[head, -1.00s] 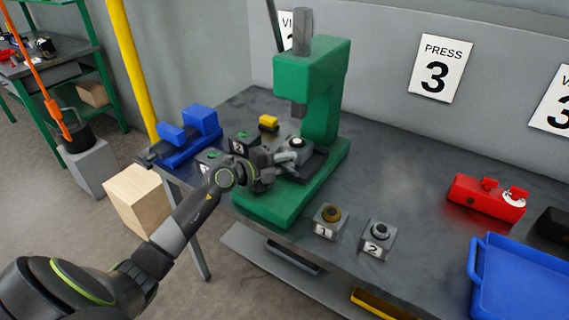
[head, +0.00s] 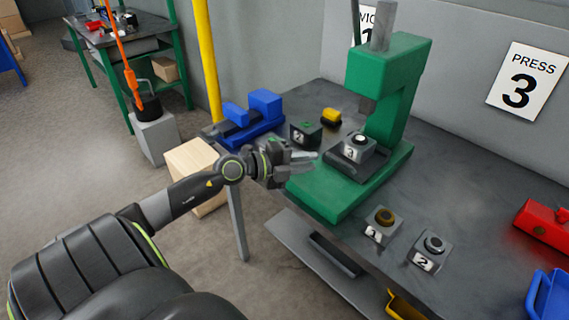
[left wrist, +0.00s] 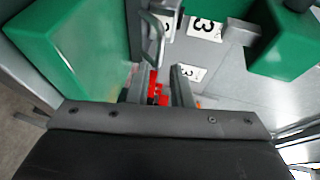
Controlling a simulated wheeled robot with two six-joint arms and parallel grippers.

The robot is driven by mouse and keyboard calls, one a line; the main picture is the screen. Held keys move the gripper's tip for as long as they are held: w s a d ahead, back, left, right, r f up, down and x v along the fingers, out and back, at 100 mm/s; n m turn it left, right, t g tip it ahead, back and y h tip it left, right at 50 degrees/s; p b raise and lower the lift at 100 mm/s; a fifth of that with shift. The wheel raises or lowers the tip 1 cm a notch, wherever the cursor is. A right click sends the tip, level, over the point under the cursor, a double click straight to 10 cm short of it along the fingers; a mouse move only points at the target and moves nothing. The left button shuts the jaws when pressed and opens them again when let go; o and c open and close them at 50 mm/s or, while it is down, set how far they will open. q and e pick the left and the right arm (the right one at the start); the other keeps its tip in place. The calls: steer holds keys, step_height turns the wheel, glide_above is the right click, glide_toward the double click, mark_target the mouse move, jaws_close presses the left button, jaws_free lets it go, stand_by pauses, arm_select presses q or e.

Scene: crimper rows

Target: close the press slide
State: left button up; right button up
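The green press (head: 400,75) stands on the bench, with its ram (head: 368,104) above a dark slide plate (head: 345,165). A grey block marked 3 (head: 358,147) sits on the plate, roughly below the ram and slightly towards the front. My left gripper (head: 306,159) is at the left side of the press base, apart from the plate. Its fingers are spread with nothing held. In the left wrist view the fingers (left wrist: 162,88) are apart, and a grey loop-like piece (left wrist: 155,40) shows beyond them; I cannot tell whether it belongs to the slide. My right gripper is not in view.
Blocks marked 1 (head: 382,225) and 2 (head: 429,252) stand right of the press. Another block marked 2 (head: 305,134), a yellow piece (head: 331,116) and a blue vise (head: 253,116) stand left. A red vise (head: 543,221) and blue tray (head: 548,298) are far right.

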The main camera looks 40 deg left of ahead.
arm_select(q)
steer(key=shift+b+v, duration=1.15)
steer(key=shift+v, duration=1.8)
